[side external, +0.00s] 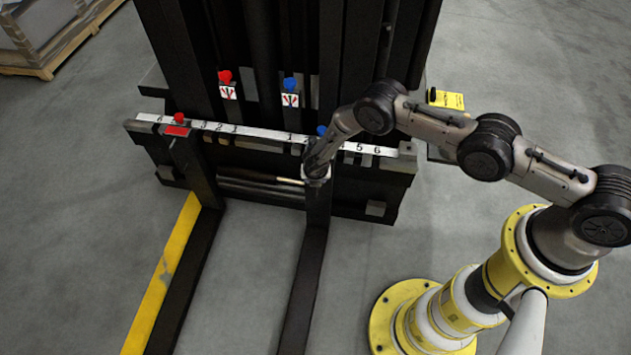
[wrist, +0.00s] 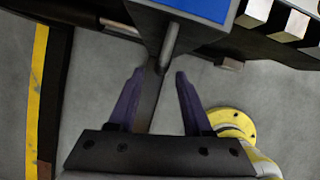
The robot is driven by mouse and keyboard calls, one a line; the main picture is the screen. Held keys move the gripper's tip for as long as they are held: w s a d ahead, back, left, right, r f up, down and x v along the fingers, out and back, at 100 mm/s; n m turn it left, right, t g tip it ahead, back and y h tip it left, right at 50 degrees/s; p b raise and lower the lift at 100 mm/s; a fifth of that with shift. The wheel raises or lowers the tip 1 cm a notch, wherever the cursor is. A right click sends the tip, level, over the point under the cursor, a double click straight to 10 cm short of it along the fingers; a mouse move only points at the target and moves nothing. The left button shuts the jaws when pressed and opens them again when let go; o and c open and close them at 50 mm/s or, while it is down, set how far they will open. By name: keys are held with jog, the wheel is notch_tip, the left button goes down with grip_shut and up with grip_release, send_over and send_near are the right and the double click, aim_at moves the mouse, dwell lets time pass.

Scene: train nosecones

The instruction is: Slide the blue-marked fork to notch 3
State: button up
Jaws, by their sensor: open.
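The blue-marked fork (side external: 304,285) is the right one of two black forks on the carriage. Its blue knob (side external: 321,130) shows at the rail, and its blue plate (wrist: 207,8) is at the top of the wrist view. My gripper (side external: 316,180) is at the fork's upright, hiding much of it. In the wrist view my gripper (wrist: 160,74) is open, with its fingers apart and a grey rod (wrist: 170,42) just ahead of the gap between the tips. The white numbered scale (side external: 260,134) shows 1, 5 and 6 on the right side. My arm covers the marks near the fork, so its notch cannot be told.
The red-marked fork (side external: 190,272) stands to the left, with a red knob and plate. A yellow floor stripe (side external: 165,270) runs beside it. Red and blue markers (side external: 290,84) are on the mast above. The floor between the forks is clear.

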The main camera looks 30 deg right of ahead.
jog(key=shift+x, duration=2.4)
jog(key=shift+c, duration=0.3)
grip_shut()
